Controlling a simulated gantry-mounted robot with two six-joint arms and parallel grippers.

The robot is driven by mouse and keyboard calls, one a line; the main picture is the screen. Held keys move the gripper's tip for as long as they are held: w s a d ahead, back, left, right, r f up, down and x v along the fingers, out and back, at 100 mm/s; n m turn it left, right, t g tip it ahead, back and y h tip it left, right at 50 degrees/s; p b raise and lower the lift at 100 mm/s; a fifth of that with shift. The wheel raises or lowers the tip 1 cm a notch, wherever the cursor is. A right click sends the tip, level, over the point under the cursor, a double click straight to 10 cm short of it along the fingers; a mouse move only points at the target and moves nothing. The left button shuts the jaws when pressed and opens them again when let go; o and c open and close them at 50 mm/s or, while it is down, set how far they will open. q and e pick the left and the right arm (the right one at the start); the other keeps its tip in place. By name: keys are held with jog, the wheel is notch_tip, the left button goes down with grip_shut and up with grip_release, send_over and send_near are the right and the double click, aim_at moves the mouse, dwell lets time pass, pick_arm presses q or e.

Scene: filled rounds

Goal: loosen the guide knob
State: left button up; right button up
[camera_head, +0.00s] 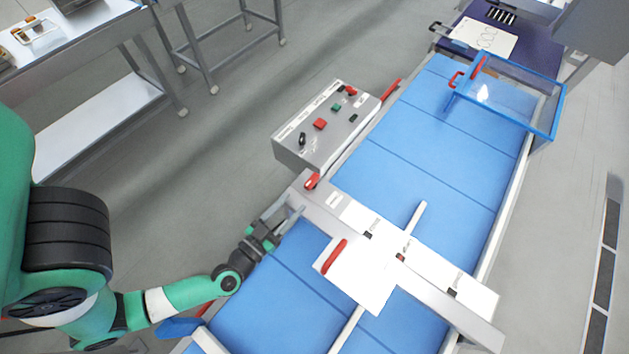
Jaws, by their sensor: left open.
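A metal guide bar (466,325) crosses the blue conveyor belt (415,157) at a slant. A small red knob (312,181) stands at the bar's upper left end. A longer red handle (334,257) lies on a white plate (362,280) on the bar. Which of these red parts is the guide knob, I cannot tell for sure. My left gripper (289,214) is open and empty beside the bar's left end. It is a little below and left of the red knob, apparently apart from it. My right gripper is not in view.
A grey control box (290,151) with red, green and black controls stands beside the belt, just above the knob. A clear guard with a blue frame (545,121) spans the belt's far end. Metal tables (88,37) stand at upper left. The floor between is clear.

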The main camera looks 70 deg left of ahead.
aim_at(306, 188)
pick_arm(q)
jog(key=b+x, duration=0.1)
jog(key=x, duration=0.2)
jog(key=shift+w+a+f, duration=0.15)
jog(key=shift+a, duration=0.2)
jog(key=x, duration=0.6)
jog(key=shift+w+d, duration=0.15)
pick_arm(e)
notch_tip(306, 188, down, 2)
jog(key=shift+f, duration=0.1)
pick_arm(q)
jog(key=shift+c, duration=0.3)
jog(key=shift+r, duration=0.2)
grip_shut()
